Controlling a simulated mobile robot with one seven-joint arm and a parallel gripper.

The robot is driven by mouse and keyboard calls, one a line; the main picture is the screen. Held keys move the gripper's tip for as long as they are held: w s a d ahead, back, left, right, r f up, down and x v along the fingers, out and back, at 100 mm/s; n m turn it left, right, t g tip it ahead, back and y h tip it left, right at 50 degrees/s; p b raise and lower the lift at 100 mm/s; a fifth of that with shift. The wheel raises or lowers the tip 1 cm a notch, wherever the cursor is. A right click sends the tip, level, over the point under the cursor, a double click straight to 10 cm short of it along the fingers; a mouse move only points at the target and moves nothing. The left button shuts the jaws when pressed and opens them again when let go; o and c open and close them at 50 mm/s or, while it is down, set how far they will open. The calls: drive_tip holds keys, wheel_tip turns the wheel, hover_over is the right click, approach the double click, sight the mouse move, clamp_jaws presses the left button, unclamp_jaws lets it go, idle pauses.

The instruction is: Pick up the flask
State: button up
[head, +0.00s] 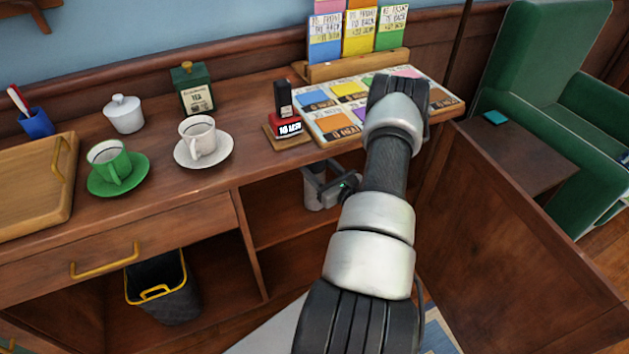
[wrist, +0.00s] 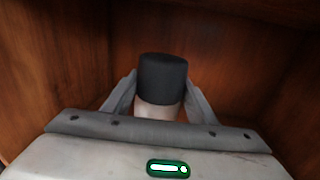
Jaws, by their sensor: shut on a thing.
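The flask (wrist: 162,80) is a pale cylinder with a dark grey cap, seen in the middle of the wrist view between the two fingers.
Above, the wooden counter (head: 255,130) holds a white cup (head: 198,138), a green cup (head: 112,165), a tea tin (head: 192,90), a red stamp (head: 286,120) and a card board (head: 350,100). An open door panel (head: 520,240) stands right. Cabinet walls are close around my gripper.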

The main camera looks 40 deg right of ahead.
drive_tip(key=shift+c, duration=0.9)
drive_tip(key=shift+r, duration=0.15)
